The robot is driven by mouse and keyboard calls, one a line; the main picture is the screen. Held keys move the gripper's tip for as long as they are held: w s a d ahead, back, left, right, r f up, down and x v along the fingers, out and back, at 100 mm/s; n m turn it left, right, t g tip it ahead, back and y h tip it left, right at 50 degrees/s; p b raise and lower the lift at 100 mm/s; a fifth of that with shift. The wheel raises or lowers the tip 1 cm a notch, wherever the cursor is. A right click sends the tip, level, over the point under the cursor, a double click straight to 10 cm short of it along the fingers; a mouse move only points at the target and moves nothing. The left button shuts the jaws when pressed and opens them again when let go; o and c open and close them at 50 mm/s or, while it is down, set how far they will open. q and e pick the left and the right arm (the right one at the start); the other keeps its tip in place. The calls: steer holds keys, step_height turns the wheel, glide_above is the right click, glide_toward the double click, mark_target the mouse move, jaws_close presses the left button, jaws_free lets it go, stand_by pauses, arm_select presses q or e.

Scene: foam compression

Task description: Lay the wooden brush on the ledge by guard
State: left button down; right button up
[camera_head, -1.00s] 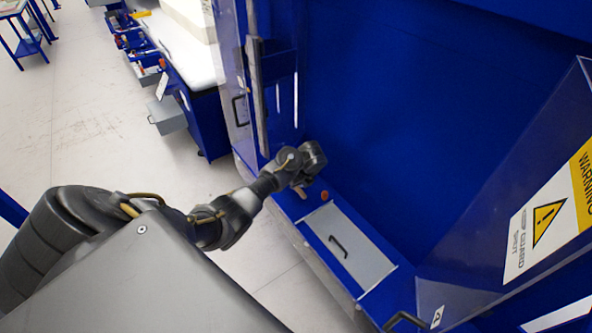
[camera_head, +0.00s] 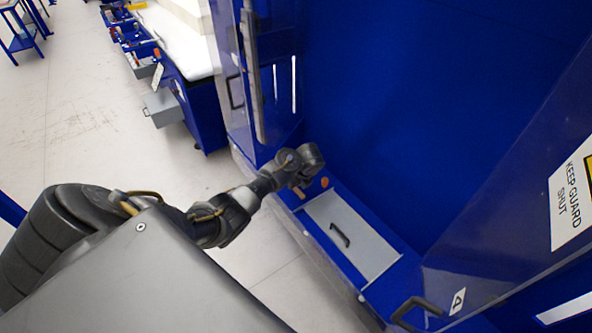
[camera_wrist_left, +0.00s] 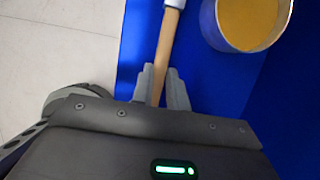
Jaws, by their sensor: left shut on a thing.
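My left gripper (camera_wrist_left: 163,85) is shut on the wooden brush (camera_wrist_left: 168,40), holding it by its tan handle. In the wrist view the handle runs up between the fingers to a pale collar at the top edge; the rest of the brush is out of frame. I cannot tell whether the brush touches the ledge. The blue guard (camera_head: 500,215) with its "KEEP GUARD SHUT" label slopes up at the right.
A round can with yellow-orange contents (camera_wrist_left: 250,20) stands close beside the brush; it looks like a small orange disc (camera_head: 325,182) in the head view. A grey panel with a black handle (camera_head: 350,235) fills the ledge's middle. A blue wall rises behind; open floor lies left.

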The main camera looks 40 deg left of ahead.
arm_select(q)
steer(key=shift+f, duration=0.4)
arm_select(e)
steer(key=shift+a+f, duration=0.2)
steer(key=shift+a, duration=0.15)
arm_select(q)
steer(key=c, duration=1.3)
jaws_free()
arm_select(e)
steer(key=shift+d, duration=0.1)
arm_select(q)
steer(key=shift+d+r, duration=0.1)
steer(key=shift+r, duration=0.1)
steer(key=v, duration=1)
steer(key=shift+r, duration=0.2)
arm_select(e)
steer(key=shift+d+r, duration=0.15)
arm_select(q)
steer(key=shift+d, duration=0.1)
